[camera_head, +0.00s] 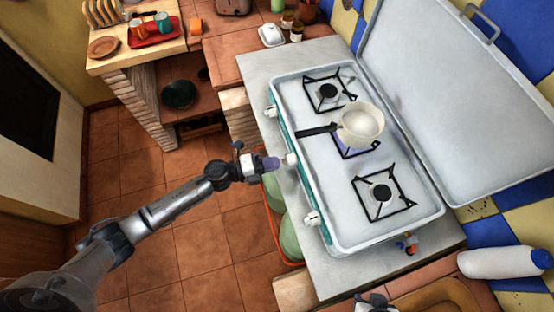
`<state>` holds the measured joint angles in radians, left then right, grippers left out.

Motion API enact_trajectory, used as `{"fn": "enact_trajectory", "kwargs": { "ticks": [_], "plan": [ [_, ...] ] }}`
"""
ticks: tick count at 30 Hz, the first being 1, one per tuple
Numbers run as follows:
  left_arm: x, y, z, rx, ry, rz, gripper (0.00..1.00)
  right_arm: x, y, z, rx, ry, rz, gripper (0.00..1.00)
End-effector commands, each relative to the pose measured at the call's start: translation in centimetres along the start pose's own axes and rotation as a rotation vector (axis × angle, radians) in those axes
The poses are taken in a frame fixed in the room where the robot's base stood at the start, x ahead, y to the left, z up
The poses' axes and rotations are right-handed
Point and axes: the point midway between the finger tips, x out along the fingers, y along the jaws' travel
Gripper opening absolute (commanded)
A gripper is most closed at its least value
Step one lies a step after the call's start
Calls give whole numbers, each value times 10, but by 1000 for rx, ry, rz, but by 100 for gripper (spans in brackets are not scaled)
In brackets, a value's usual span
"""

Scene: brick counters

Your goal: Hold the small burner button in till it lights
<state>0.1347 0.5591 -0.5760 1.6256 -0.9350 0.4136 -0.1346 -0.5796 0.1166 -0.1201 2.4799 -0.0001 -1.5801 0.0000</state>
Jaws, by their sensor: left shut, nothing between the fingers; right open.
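The white camping stove (300,185) has a teal front and a raised lid, with three burners in a row. White knobs sit on its front: an upper one (271,112), a middle one (289,159) and a lower one (312,218). My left gripper (273,163) is shut and empty, its tip at the middle knob; I cannot tell whether it presses it. A pale pan (361,125) with a black handle stands over the middle burner (352,151), where a bluish patch shows, partly hidden by the pan. My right gripper (374,302) is open and only partly in view at the bottom edge.
The raised lid (450,90) blocks the far side. A white bottle (500,262) lies at far right. Green gas bottles (290,238) stand below the counter. Floor space is free at left.

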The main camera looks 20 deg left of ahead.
Motion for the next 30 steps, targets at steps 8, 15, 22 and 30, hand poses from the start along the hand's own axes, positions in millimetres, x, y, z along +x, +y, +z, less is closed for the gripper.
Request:
{"fn": "enact_trajectory", "kwargs": {
  "ticks": [8, 15, 22, 30],
  "plan": [
    [-58, 4, 0, -2, 3, 10, 0, 3, 2, 1, -8, 0, 6, 43],
    [-94, 4, 0, -1, 2, 9, 0, 6, 2, 2, -7, 0, 6, 43],
    [-110, 3, 1, 1, 2, 8, 0, 6, 0, 2, -2, 0, 2, 43],
    [-112, 2, 1, 1, 2, 7, 0, 7, -1, 2, 2, 0, -2, 43]
  ]
}}
